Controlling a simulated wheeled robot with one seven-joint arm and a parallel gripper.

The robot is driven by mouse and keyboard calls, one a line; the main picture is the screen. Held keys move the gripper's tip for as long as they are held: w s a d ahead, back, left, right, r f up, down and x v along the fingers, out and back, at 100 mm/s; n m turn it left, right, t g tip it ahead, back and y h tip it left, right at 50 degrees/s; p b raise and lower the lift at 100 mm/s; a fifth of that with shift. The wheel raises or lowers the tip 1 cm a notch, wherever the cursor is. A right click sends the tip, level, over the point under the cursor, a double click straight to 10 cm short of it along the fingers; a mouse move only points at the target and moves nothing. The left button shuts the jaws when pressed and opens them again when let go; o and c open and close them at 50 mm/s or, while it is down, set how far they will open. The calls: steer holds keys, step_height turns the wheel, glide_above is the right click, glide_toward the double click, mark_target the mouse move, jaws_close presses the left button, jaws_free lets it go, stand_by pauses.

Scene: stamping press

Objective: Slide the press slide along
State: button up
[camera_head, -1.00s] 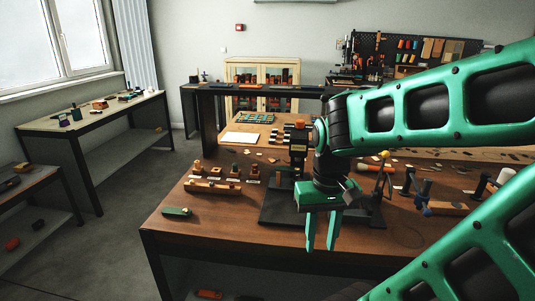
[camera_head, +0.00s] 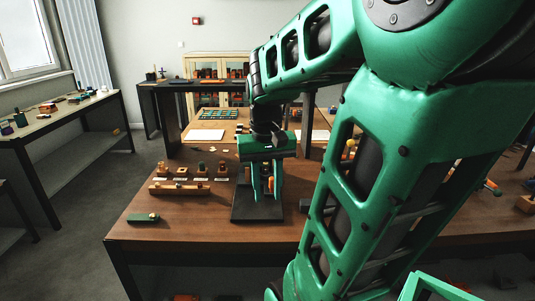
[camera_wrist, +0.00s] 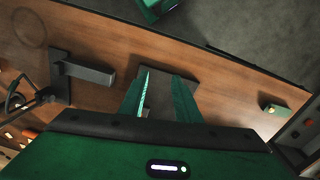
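The press stands on a dark base plate (camera_head: 246,213) near the table's front edge. Most of its body is behind my gripper in the head view, so I cannot make out the press slide. My gripper (camera_head: 267,195) points down in front of the press, over the plate. In the wrist view my gripper (camera_wrist: 160,74) has its two green fingers apart. The grey-black base plate (camera_wrist: 165,97) shows between and beyond them. I see nothing clamped between the fingers, and cannot tell whether they touch the press.
Left of the press are a wooden block rail (camera_head: 178,189), small wooden pieces on the brown table (camera_head: 210,230) and a green block (camera_head: 143,218). A dark bar on a stand (camera_wrist: 85,72) is beside my fingers in the wrist view. The front left tabletop is mostly clear.

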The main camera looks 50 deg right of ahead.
step_height(320, 180, up, 4)
steer(key=f+m, duration=0.1)
steer(key=m, duration=0.1)
glide_above(272, 177)
steer(key=shift+s+r, duration=0.1)
steer(key=shift+r, duration=0.15)
step_height(272, 177, down, 7)
steer(key=shift+a+f, duration=0.1)
steer(key=shift+f, duration=0.35)
steer(key=shift+c, duration=0.9)
steer(key=shift+r, duration=0.1)
jaws_close()
